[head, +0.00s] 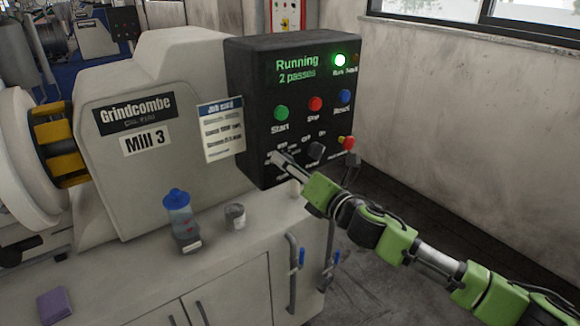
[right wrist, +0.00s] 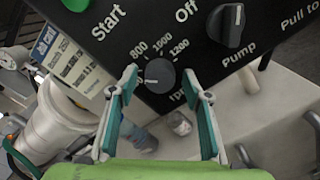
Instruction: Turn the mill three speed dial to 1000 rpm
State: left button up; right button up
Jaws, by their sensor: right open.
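The speed dial (right wrist: 160,77) is a dark round knob on the black control panel (head: 250,105) of Mill 3 (head: 160,130). In the right wrist view, 800, 1000 and 1200 are printed around its top. Its white mark points left, below the 800, not at 1000. My right gripper (head: 280,158) reaches the panel's lower left in the head view and mostly hides the dial there. In the right wrist view its teal fingers are open, one on each side of the dial, with visible gaps. My left gripper is not in view.
The pump knob (right wrist: 232,25) is right of the dial, marked Off. Start (head: 281,113), stop (head: 315,104) and reset (head: 345,97) buttons are above. A red pull knob (head: 346,142) is at right. A blue-capped bottle (head: 178,215) and grey tin (head: 235,216) stand below.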

jog(key=c, duration=1.1)
jog(key=m+p, duration=0.8)
jog(key=m, duration=0.9)
jog(key=shift+r+m+p, duration=0.15)
jog(key=shift+m+p, duration=0.15)
jog(key=shift+p, duration=0.1)
jog(key=o, duration=1.1)
